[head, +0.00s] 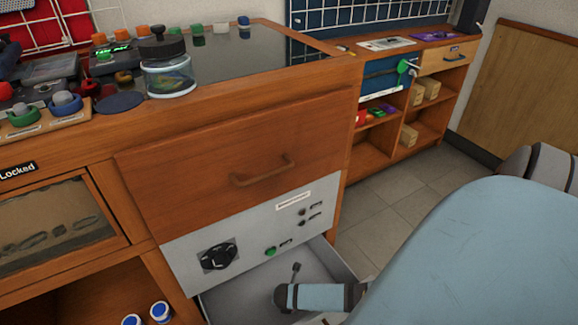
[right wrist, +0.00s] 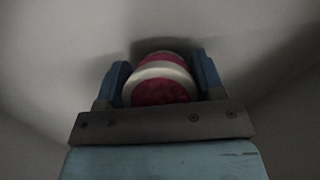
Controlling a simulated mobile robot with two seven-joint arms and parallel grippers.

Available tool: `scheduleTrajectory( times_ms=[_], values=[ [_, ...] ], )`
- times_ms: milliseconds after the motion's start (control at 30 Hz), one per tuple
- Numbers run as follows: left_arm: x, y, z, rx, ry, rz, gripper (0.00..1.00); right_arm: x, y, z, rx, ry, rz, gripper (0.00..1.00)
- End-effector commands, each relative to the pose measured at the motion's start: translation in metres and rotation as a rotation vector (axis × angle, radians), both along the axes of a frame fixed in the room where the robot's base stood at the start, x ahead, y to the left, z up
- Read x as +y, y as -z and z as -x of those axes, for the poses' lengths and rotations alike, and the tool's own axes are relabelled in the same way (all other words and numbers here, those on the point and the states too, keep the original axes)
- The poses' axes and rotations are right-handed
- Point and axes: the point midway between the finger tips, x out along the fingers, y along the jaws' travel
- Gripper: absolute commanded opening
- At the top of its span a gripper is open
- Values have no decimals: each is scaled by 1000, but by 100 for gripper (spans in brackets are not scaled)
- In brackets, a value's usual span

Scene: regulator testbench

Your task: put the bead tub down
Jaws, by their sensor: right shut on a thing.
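In the right wrist view my right gripper (right wrist: 162,82) is shut on a rounded dark-pink thing with a white band, taken to be the bead tub (right wrist: 160,92). It sits between the two blue fingers, against a plain pale-grey surface; I cannot tell whether it touches that surface. In the head view my right forearm reaches into the open grey drawer (head: 232,306) at the bottom of the bench. The fingers and the tub are hidden there. My left gripper is not in view.
Above the open drawer are a grey panel with a black dial (head: 219,257) and a shut wooden drawer (head: 225,165). A glass jar (head: 170,80) stands on the bench top. A low shelf unit (head: 405,120) stands behind. The floor (head: 400,205) between is clear.

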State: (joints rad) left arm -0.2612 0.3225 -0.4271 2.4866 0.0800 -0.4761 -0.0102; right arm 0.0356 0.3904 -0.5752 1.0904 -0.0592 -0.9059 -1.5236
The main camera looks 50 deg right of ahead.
Motion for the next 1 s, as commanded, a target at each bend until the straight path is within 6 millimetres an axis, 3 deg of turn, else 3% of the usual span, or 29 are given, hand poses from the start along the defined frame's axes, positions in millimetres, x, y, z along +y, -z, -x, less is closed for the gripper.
scheduleTrajectory(
  times_ms=[333,367,433,467,767,933,1000],
  values=[
    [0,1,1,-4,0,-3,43,0,3,0,-1,0,1,36],
    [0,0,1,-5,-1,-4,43,0,2,0,0,0,0,69],
    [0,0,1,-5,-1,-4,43,0,2,0,0,0,0,85],
    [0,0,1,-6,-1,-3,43,0,2,0,0,0,0,87],
    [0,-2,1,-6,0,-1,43,0,-1,0,0,0,0,87],
    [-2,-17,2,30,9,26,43,6,-25,5,0,-2,0,87],
    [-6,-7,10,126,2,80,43,10,-40,8,0,-1,0,87]
  ],
)
